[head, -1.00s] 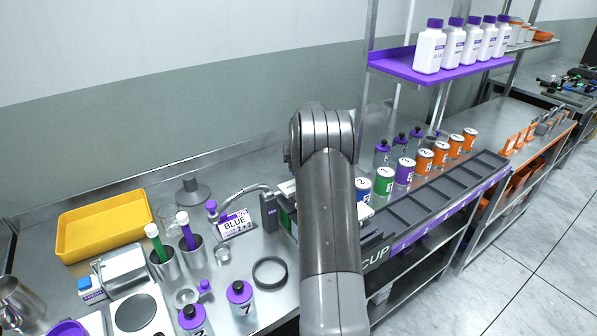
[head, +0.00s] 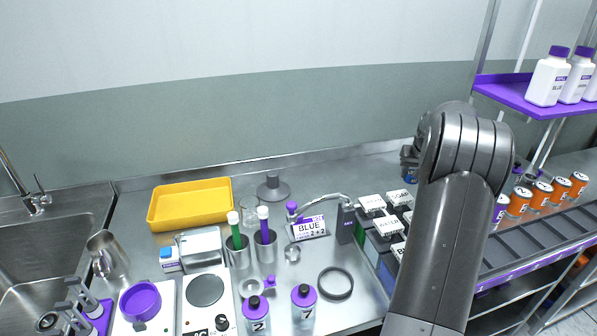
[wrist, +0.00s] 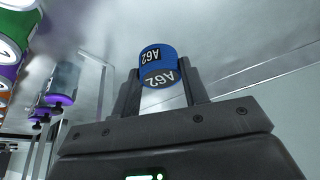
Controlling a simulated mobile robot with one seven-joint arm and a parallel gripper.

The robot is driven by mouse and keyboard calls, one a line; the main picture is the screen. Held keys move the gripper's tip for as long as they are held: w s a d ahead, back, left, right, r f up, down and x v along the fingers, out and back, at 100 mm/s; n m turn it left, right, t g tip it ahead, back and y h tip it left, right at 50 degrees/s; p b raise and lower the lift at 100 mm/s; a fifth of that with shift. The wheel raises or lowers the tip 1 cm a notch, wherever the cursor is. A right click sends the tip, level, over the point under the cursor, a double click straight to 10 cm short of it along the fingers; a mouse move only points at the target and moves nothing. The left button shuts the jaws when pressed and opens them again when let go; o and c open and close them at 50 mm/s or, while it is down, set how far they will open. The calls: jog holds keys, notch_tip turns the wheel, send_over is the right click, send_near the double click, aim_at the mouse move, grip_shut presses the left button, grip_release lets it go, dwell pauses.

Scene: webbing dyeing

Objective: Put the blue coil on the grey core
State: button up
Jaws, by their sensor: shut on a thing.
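The blue coil (wrist: 158,60), a short blue cylinder marked A62, is between the fingers of my gripper (wrist: 163,92) in the wrist view. The gripper is shut on it. In the head view my arm hides most of the gripper, which shows only in part at the arm's left, above the back of the bench. A grey disc with a short upright post (head: 272,188), which looks like the grey core, stands at the back of the bench, right of the yellow tray. It is well left of my gripper, and nothing is on its post.
A yellow tray (head: 190,204) lies left of the post. A curved tube and a BLUE sign (head: 310,228) stand in front of it to the right. Lidded boxes (head: 372,203) marked WATER and SOAP stand nearer my arm. A dark ring (head: 335,283) lies in front.

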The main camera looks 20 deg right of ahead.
jog(key=w+a+r+n+y, duration=0.1)
jog(key=w+a+r+n, duration=0.3)
jog(key=a, duration=0.6)
jog(key=w+a+r+n+y, duration=0.1)
jog(key=w+a, duration=0.5)
jog(key=a, duration=0.4)
jog(key=w+a+r+n+y, duration=0.1)
jog(key=w+a+r+n, duration=0.3)
jog(key=a, duration=0.6)
jog(key=m, duration=0.2)
send_near(271, 171)
jog(key=shift+w+a+f, duration=0.2)
jog(key=shift+w+f, duration=0.25)
jog(key=shift+w, duration=0.25)
jog(key=shift+w+a+f, duration=0.1)
jog(key=shift+f, duration=0.05)
jog(key=shift+f+t, duration=0.3)
jog(key=shift+f, duration=1.65)
jog(key=shift+f, duration=0.15)
jog(key=o, duration=1)
jog(key=shift+c, duration=0.2)
